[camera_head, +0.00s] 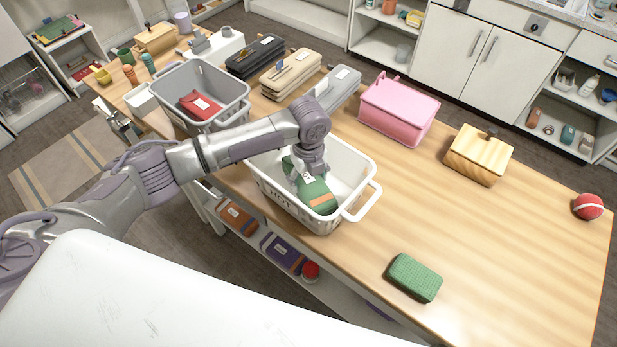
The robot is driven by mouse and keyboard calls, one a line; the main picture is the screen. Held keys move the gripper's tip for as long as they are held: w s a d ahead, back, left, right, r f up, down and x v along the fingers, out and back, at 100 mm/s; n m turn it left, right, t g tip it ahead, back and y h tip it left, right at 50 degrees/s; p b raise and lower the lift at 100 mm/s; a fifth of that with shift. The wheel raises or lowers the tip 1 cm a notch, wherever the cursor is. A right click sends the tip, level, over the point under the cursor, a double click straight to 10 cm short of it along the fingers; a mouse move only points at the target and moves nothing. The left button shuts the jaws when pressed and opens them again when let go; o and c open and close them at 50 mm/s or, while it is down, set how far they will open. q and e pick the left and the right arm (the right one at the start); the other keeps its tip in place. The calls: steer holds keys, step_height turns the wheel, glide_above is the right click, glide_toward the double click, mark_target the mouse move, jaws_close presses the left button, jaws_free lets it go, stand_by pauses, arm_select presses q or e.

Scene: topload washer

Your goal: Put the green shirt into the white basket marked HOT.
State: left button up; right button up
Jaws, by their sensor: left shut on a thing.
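The green shirt (317,196) is a folded bundle with a white tag and an orange band at one end. It is inside the white basket (358,157) marked HOT, near the front wall; I cannot tell if it rests on the bottom. My left gripper (303,179) reaches down into the basket and is shut on the green shirt from above. The arm hides part of the basket's left rim. My right gripper is not in view.
A grey basket (232,83) with a red folded item (199,105) stands to the left. A pink box (399,109), a wooden box (478,154), a green block (414,277) and a red ball (588,206) sit on the table. The table's right part is mostly clear.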

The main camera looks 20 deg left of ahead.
mark_target(309, 178)
arm_select(q)
steer(key=o, duration=1.3)
steer(key=shift+f, duration=0.1)
steer(key=shift+c, duration=0.2)
steer(key=shift+r, duration=0.6)
step_height(309, 178, up, 11)
steer(key=b, duration=0.2)
